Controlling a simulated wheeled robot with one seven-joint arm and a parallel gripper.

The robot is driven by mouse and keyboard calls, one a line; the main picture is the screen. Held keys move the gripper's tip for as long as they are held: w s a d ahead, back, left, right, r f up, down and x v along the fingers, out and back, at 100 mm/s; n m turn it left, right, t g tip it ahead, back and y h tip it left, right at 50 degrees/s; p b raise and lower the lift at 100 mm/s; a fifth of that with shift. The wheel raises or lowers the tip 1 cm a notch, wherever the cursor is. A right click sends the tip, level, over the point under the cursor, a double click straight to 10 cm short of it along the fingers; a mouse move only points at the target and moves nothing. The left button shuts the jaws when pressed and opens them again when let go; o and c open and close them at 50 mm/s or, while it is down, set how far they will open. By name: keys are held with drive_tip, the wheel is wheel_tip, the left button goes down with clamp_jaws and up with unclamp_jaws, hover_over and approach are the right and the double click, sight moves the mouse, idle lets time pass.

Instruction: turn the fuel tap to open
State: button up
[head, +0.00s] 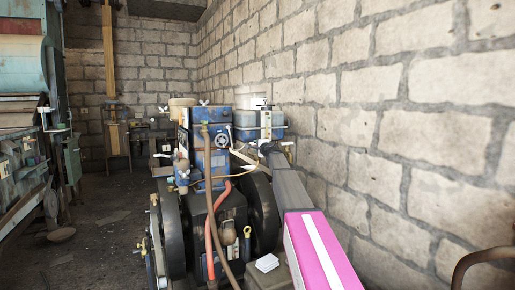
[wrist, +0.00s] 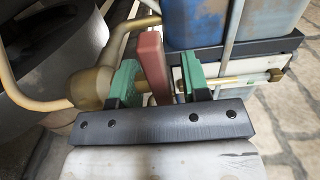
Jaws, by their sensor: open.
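The fuel tap shows in the wrist view as a flat red lever (wrist: 152,58) on a thin brass pipe (wrist: 240,80), beside a rounded brass fitting (wrist: 92,88). The lever points up in the picture. My gripper (wrist: 162,74) is open, with one green finger on each side of the lever. The lever sits nearer the left finger; I cannot tell if they touch. A gap shows between the lever and the right finger. In the head view my arm reaches to the engine's far right side, and the lever cannot be made out there.
The blue tank (wrist: 208,22) stands close behind the right finger, in a pale metal frame. The engine (head: 208,165) has a dark wheel (head: 264,208) beside my arm. A block wall (head: 370,140) runs close along the right. Open floor (head: 95,225) lies to the left.

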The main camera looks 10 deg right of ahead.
clamp_jaws()
drive_tip(key=shift+n+y, duration=0.3)
drive_tip(key=shift+y, duration=0.1)
drive_tip(key=n+g+y, duration=0.2)
drive_tip(key=y, duration=0.2)
drive_tip(key=shift+w+d+n, duration=0.1)
drive_tip(key=shift+w+n, duration=0.05)
drive_tip(key=shift+n, duration=0.25)
drive_tip(key=n+g+y, duration=0.3)
drive_tip(key=g+y, duration=0.1)
drive_tip(key=shift+n, duration=0.3)
drive_tip(key=n+g+y, duration=0.1)
drive_tip(key=g, duration=0.1)
drive_tip(key=n+g+y, duration=0.1)
drive_tip(key=n+g, duration=0.1)
drive_tip(key=g, duration=0.1)
drive_tip(key=shift+y, duration=0.3)
drive_tip(key=shift+n+g+y, duration=0.5)
drive_tip(key=shift+n+g, duration=1.2)
drive_tip(key=shift+g, duration=0.6)
